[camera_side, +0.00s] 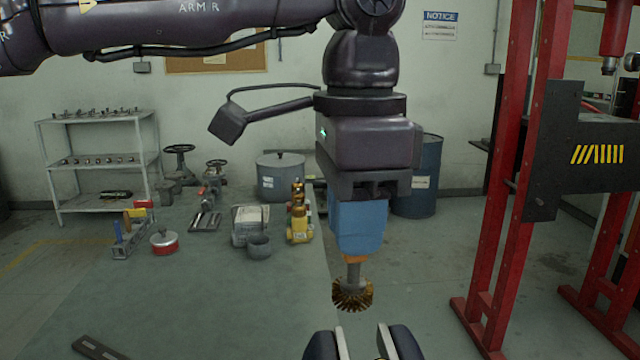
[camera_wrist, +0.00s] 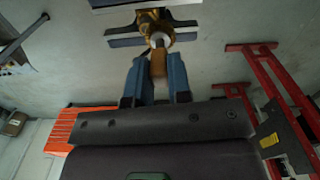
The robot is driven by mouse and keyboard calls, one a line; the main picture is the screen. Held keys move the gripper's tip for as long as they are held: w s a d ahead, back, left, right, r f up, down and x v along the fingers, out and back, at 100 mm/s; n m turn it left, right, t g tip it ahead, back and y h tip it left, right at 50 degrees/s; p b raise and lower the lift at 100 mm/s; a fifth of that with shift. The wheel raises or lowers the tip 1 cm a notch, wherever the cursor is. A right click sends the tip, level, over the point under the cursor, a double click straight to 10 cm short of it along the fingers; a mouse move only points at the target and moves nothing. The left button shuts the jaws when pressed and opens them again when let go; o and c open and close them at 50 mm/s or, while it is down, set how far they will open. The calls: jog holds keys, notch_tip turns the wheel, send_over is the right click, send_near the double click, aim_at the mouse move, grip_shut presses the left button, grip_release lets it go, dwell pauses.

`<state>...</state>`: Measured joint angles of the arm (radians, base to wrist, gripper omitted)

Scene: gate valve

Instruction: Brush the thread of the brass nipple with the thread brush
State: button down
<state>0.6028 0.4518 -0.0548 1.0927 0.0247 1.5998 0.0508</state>
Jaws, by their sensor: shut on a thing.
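My gripper (camera_side: 360,248) has blue fingers and points straight down, shut on the thread brush (camera_side: 352,293). The brush hangs upright below the fingers, with an orange collar, a grey ferrule and a round head of golden-brown bristles. In the wrist view my gripper (camera_wrist: 158,70) holds the tan handle between its blue fingers, and the bristles of the thread brush (camera_wrist: 154,25) show beyond it. Below the brush, in the side view, are two dark vise jaws (camera_side: 401,343) with pale inner edges, cut off by the frame.
A red frame (camera_side: 500,180) stands on the right. A bench top or mat (camera_side: 180,300) on the left holds brass-coloured valves (camera_side: 299,222), a red-and-white pot (camera_side: 164,242) and a grey cup (camera_side: 259,246). Shelves (camera_side: 100,160) and a blue drum (camera_side: 420,175) are behind.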

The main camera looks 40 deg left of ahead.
aim_at(361, 285)
jog(key=shift+f, duration=4.25)
jog(key=shift+d, duration=0.4)
